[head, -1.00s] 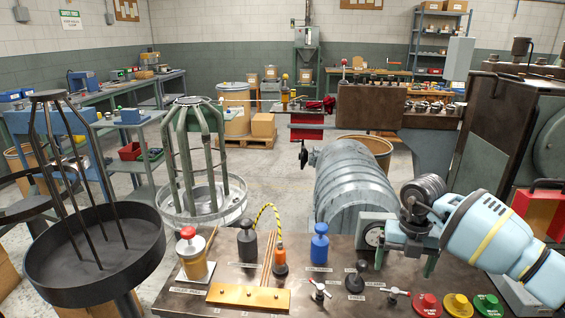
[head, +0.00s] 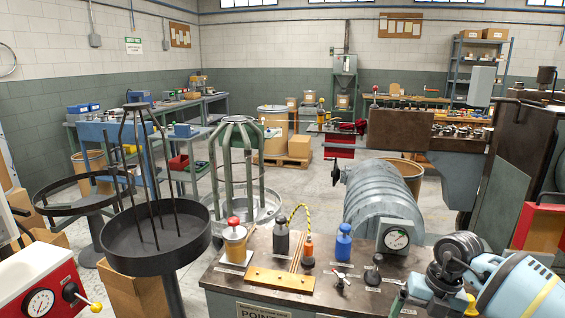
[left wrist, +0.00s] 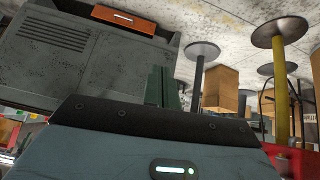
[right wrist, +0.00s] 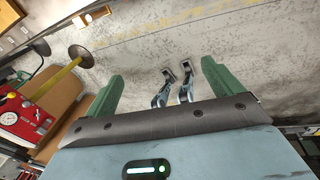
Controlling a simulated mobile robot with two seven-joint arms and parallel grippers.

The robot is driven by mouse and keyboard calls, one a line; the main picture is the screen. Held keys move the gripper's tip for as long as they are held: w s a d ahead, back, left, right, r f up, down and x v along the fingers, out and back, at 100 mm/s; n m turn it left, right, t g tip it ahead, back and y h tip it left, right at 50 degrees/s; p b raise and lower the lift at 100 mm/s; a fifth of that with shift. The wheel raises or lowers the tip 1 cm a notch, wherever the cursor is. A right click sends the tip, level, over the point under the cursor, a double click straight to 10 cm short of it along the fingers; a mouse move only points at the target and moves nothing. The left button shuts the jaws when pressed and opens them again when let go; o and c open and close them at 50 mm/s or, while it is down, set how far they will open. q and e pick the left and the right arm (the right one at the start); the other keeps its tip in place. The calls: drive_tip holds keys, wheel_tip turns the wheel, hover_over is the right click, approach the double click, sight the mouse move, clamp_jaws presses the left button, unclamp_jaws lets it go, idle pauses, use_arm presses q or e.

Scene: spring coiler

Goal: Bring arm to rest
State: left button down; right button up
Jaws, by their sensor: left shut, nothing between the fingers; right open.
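My right arm (head: 515,290), light blue with a yellow band, shows at the lower right of the head view beside the bench. Its gripper is not clearly seen there. My left arm is not visible in the head view.
The dark-topped bench (head: 235,285) carries a brass plate (head: 280,279), coloured bottles and a dial gauge (head: 396,237). Black round trays (head: 150,255) stand at left. A red gauge box (head: 40,290) is at lower left. A ribbed grey drum (head: 380,200) lies behind the bench.

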drive_tip(key=s+a+f+m+t+y+p, duration=0.1)
drive_tip(key=s+a+m+t+y, duration=0.15)
drive_tip(key=s+a+y, duration=0.4)
drive_tip(key=s+a+m+t+y, duration=0.2)
drive_tip(key=a+m+y, duration=0.15)
drive_tip(key=a, duration=0.65)
drive_tip(key=s+a+f+m+t+y+p, duration=0.1)
drive_tip(key=s+a+m+t+y, duration=0.15)
drive_tip(key=s+a+y, duration=0.4)
drive_tip(key=s+d+f+m+t+h+p, duration=0.1)
drive_tip(key=s+d+f+m+t+h, duration=0.3)
drive_tip(key=m+h, duration=0.35)
drive_tip(key=s+d+f+m+t+h+p, duration=0.1)
drive_tip(key=s+d+f+m+t+h, duration=0.1)
drive_tip(key=d+f+m+t+h, duration=0.5)
use_arm(q)
drive_tip(key=w+r+t, duration=0.1)
drive_tip(key=w+r, duration=0.3)
drive_tip(key=r, duration=0.1)
drive_tip(key=shift+w+a+r, duration=0.25)
use_arm(e)
drive_tip(key=s+d+f+m+g+h, duration=0.1)
drive_tip(key=s+f+m+g, duration=0.2)
drive_tip(key=s, duration=0.5)
drive_tip(key=s+d+f+m+g+h, duration=0.1)
drive_tip(key=s+f+m+g, duration=0.3)
drive_tip(key=s+g, duration=0.2)
drive_tip(key=shift+s+d, duration=0.35)
drive_tip(key=shift+s, duration=0.55)
